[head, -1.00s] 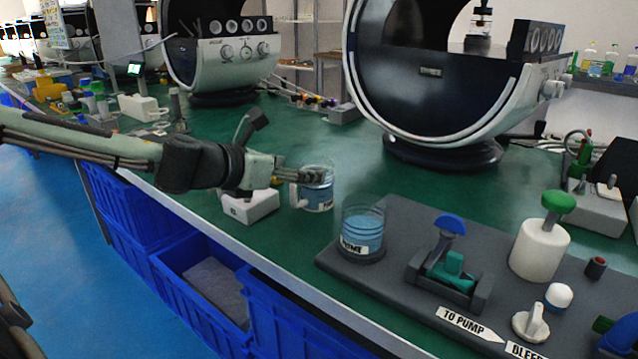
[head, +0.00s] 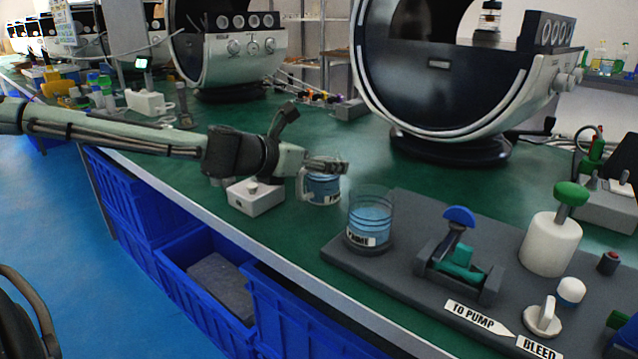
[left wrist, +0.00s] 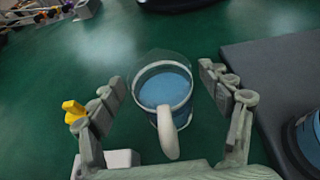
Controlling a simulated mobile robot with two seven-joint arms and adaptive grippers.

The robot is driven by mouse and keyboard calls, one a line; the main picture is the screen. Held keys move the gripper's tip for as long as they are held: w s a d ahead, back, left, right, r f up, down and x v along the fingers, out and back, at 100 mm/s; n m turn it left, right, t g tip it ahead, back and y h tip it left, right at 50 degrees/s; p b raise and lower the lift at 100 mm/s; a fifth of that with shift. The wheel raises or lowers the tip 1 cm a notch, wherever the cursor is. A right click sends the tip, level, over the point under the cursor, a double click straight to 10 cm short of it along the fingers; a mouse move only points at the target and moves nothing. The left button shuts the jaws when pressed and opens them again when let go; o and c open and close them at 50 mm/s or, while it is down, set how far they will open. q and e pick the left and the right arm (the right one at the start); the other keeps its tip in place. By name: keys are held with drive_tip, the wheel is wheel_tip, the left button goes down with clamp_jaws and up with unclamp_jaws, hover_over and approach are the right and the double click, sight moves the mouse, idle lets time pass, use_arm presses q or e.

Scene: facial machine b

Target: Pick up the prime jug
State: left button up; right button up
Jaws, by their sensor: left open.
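The prime jug (head: 324,189) is a clear cup with blue liquid, a pale handle and a partly hidden label. It stands upright on the green bench. In the left wrist view the jug (left wrist: 164,88) sits between my fingers, its handle toward my palm. My left gripper (head: 335,166) is open, with its fingers across the upper part of the jug in the head view. In the left wrist view the gripper (left wrist: 168,85) has a gap visible on both sides of the jug. My right gripper is not in view.
A clear vessel labelled PRIME (head: 369,217) with blue liquid stands on the grey board (head: 405,205), right of the jug. A white box (head: 256,196) is close on the left. A large round machine (head: 440,90) stands behind. Blue crates (head: 205,275) are below the bench edge.

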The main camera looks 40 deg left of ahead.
use_arm(q)
drive_tip(key=shift+c, duration=0.4)
drive_tip(key=c, duration=1.4)
drive_tip(key=shift+r, duration=0.25)
drive_tip(key=shift+s+a+r+p, duration=0.3)
drive_tip(key=shift+s+a+r, duration=0.9)
drive_tip(key=shift+a+r, duration=0.45)
drive_tip(key=shift+s+a+r+p, duration=0.35)
drive_tip(key=shift+s+a+r, duration=0.95)
drive_tip(key=shift+r, duration=0.6)
drive_tip(key=shift+s+a+r+p, duration=0.3)
drive_tip(key=shift+s+a+r, duration=0.85)
drive_tip(key=shift+a+r, duration=0.5)
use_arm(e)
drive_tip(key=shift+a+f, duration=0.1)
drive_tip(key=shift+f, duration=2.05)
